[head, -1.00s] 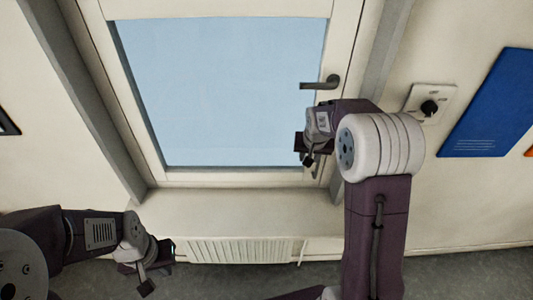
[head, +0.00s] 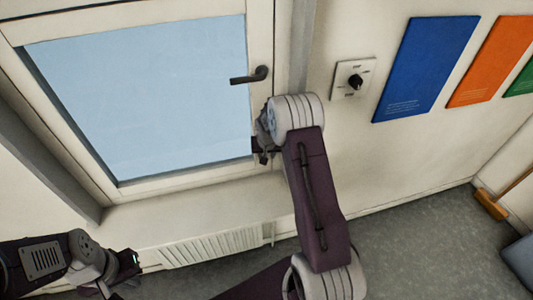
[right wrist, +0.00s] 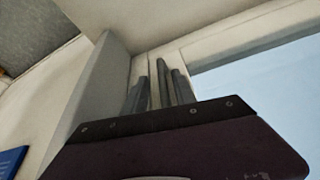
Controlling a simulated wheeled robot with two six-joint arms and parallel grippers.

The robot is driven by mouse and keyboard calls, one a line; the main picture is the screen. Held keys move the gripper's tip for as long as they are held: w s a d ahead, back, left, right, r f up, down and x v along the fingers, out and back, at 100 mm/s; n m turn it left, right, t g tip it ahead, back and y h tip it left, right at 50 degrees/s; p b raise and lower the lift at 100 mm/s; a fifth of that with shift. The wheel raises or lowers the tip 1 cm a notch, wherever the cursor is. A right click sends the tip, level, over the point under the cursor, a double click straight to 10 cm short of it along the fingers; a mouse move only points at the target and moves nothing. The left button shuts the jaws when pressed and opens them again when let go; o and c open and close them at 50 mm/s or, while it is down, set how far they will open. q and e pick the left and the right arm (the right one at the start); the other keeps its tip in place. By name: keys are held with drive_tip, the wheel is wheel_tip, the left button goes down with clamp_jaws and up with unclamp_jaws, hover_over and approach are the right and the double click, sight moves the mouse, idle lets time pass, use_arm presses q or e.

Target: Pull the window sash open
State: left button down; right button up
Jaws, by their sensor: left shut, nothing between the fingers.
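The window sash (head: 130,184) is a pale frame around a blue pane and looks closed in its surround. Its dark lever handle (head: 250,76) points left on the right stile. My right gripper (head: 262,157) is below the handle at the sash's lower right corner, partly hidden by its own wrist. In the right wrist view, its grey fingers (right wrist: 160,88) stand close together before the pale frame. I cannot tell whether they hold anything or touch the frame. My left gripper (head: 122,283) is shut and empty at the lower left, below the sill and away from the window.
A white plate with a black knob (head: 354,82) is on the wall right of the window. Blue (head: 428,68) and orange (head: 492,60) panels hang further right. A radiator (head: 210,246) is below the sill. Grey floor (head: 420,240) is open at the right.

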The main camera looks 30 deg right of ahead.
drive_tip(key=shift+a, duration=0.25)
drive_tip(key=shift+c, duration=1.3)
drive_tip(key=shift+w, duration=0.15)
clamp_jaws()
